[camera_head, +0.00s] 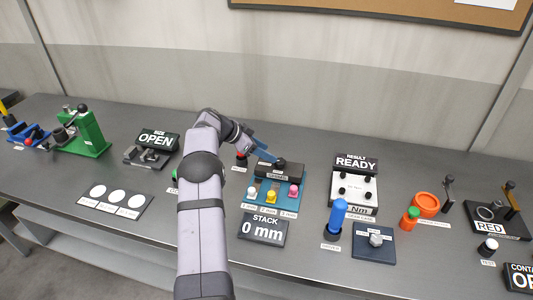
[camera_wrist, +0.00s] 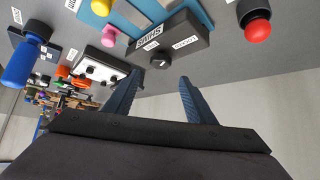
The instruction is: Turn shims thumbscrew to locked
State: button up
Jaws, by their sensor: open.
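The shims thumbscrew is a small black knob (camera_wrist: 160,61) on the face of a dark block (camera_wrist: 190,36) labelled SHIMS, with small white labels beside it. In the head view the dark block (camera_head: 296,171) stands behind the colored shim pegs. My gripper (camera_wrist: 160,77) is open, its two blue fingers reaching toward the knob, with the knob between and just beyond the tips in the wrist view. In the head view my gripper (camera_head: 268,158) is at the block and partly covers the knob. I cannot tell whether the fingers touch it, nor which label the knob points to.
White, yellow and pink pegs (camera_head: 271,196) stand on a blue plate in front of the block, with a STACK 0 mm sign (camera_head: 263,230) nearer. A red-topped button (camera_wrist: 256,22) is close beside the block. A READY panel (camera_head: 355,188) and blue-handled driver (camera_head: 337,216) stand right.

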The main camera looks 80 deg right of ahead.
jog(key=s+d+r+n+g+h, duration=0.1)
jog(key=s+d+r+g+h, duration=0.1)
jog(key=s+d+r+h, duration=0.35)
jog(key=s+d+r+n+g+h, duration=0.25)
jog(key=s+r, duration=0.35)
jog(key=s, duration=0.5)
jog(key=n+t+y, duration=0.1)
jog(key=n+t, duration=1)
jog(key=t, duration=0.5)
send_near(280, 161)
jog(key=shift+p+x, duration=1.6)
jog(key=shift+x, duration=2.6)
jog(key=c, duration=1)
